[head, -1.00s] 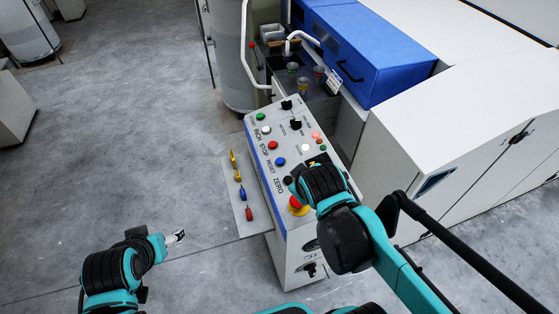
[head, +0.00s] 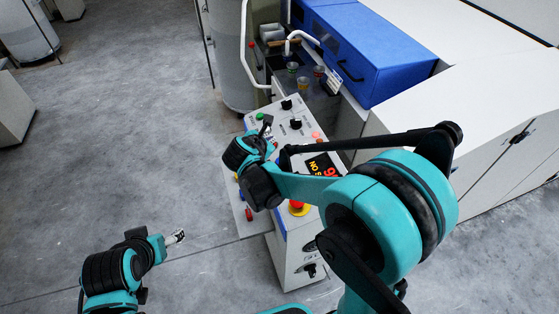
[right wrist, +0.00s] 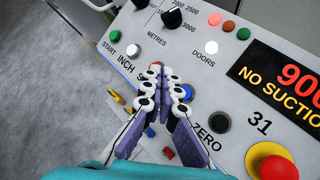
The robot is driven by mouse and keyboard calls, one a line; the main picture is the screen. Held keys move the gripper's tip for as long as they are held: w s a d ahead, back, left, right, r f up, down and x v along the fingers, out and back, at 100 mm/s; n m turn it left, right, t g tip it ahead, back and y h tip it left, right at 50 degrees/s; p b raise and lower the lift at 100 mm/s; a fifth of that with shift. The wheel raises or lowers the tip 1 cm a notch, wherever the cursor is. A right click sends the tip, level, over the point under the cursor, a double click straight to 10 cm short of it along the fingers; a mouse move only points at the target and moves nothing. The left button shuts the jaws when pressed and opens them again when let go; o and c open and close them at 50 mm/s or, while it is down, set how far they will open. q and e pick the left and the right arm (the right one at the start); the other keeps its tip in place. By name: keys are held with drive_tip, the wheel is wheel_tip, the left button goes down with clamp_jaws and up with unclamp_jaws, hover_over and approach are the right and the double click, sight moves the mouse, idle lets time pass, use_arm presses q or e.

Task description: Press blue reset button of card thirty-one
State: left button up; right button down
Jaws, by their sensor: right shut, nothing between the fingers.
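The sloping control panel (head: 285,113) of card thirty-one stands in the middle of the head view. Its number "31" shows in the right wrist view (right wrist: 261,123). The blue reset button (right wrist: 187,121) is partly hidden beside my right fingers, left of the black ZERO button (right wrist: 219,122); my arm hides it in the head view. My right gripper (right wrist: 163,70) is shut and empty, over the button row, its tips near the INCH and STOP labels. Whether it touches the panel is unclear. My left gripper (head: 177,237) is away from the panel, over the floor; its jaw state is unclear.
A red mushroom button on a yellow base (right wrist: 275,165) and a lit display (right wrist: 285,78) are close by. A green START button (right wrist: 133,50) lies beyond the fingertips. A side shelf holds coloured tools.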

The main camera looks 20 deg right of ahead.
drive_tip(key=shift+f, duration=0.1)
drive_tip(key=f+b, duration=0.2)
drive_tip(key=d+f+b, duration=0.1)
drive_tip(key=f+b, duration=0.1)
drive_tip(key=f, duration=0.1)
drive_tip(key=d+f+b, duration=0.1)
drive_tip(key=f+b, duration=0.2)
drive_tip(key=shift+d+f, duration=0.15)
idle(1.4)
drive_tip(key=shift+d+f+b, duration=0.1)
drive_tip(key=shift+f+b, duration=0.2)
drive_tip(key=shift+f, duration=0.1)
drive_tip(key=shift+d+f+b, duration=0.1)
drive_tip(key=shift+f+b, duration=0.3)
drive_tip(key=shift+f, duration=0.05)
idle(0.5)
idle(0.4)
drive_tip(key=shift+a+r+p, duration=0.25)
drive_tip(key=shift+r+p, duration=0.45)
drive_tip(key=shift+r, duration=0.2)
